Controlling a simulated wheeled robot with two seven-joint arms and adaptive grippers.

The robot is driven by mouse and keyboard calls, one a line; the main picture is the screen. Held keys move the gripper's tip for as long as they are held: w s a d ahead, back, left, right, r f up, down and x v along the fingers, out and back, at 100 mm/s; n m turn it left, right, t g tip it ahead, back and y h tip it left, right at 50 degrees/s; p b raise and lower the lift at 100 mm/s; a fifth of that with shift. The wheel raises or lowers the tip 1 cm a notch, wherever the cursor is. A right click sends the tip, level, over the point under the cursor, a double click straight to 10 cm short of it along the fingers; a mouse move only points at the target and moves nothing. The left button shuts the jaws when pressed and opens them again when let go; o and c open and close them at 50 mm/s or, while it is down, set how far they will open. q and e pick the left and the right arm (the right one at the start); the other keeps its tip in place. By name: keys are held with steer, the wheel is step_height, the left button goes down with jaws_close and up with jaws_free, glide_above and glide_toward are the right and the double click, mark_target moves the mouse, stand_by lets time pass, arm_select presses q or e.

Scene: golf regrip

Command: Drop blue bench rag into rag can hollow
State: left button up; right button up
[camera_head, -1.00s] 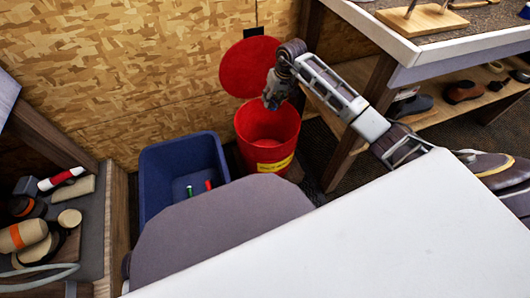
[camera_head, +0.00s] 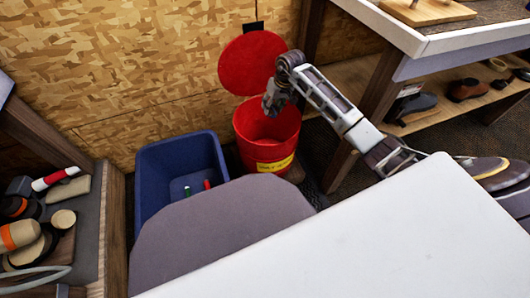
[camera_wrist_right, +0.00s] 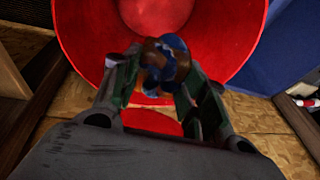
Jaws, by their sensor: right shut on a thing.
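The red rag can (camera_head: 266,152) stands on the floor against the wall, with its round red lid (camera_head: 252,62) open behind it and a yellow label on its front. My right gripper (camera_head: 272,104) is over the can's opening. In the right wrist view, my right gripper (camera_wrist_right: 160,85) is shut on the blue bench rag (camera_wrist_right: 164,62), which is bunched up and shows some brown. The can's red hollow (camera_wrist_right: 155,15) lies beyond the rag. The rag is hard to make out in the head view. My left gripper is not in view.
A blue bin (camera_head: 180,160) with a few small green and red items stands left of the can. A workbench (camera_head: 440,45) with shoes on its lower shelf is at the right. A shelf (camera_head: 88,215) with jars and tools is at the left.

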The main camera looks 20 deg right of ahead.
steer(key=o, duration=1)
steer(key=v, duration=1.2)
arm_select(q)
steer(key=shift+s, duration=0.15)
arm_select(e)
steer(key=shift+s+d+f, duration=0.1)
steer(key=shift+s, duration=0.05)
stand_by(0.7)
